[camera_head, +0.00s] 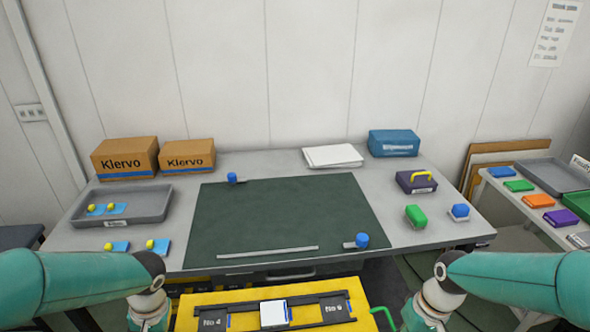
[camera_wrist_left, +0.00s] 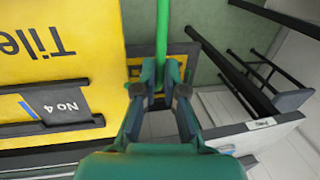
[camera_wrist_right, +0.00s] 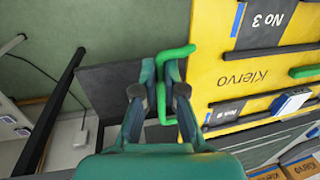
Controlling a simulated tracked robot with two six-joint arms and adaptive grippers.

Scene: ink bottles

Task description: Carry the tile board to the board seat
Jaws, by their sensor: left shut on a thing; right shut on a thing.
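The yellow tile board (camera_head: 240,296) shows at the bottom of the head view, in front of the table's near edge, with dark labelled rails and a white block (camera_head: 273,313) on it. My left gripper (camera_wrist_left: 160,78) is shut on a green handle (camera_wrist_left: 162,30) at one side of the board. My right gripper (camera_wrist_right: 165,78) is shut on the other green handle (camera_wrist_right: 180,51). The dark green mat (camera_head: 285,205) on the table, with a pale strip (camera_head: 268,252) and blue knobs, looks like the board seat, unlabelled. The board's near part is cut off in the head view.
The mat is clear in its middle. Blue knobs stand at its far left (camera_head: 232,178) and near right (camera_head: 361,240). A grey tray (camera_head: 150,205) is left of it. A green item (camera_head: 415,216) and a purple box (camera_head: 417,182) are right. Cartons (camera_head: 125,158) stand behind.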

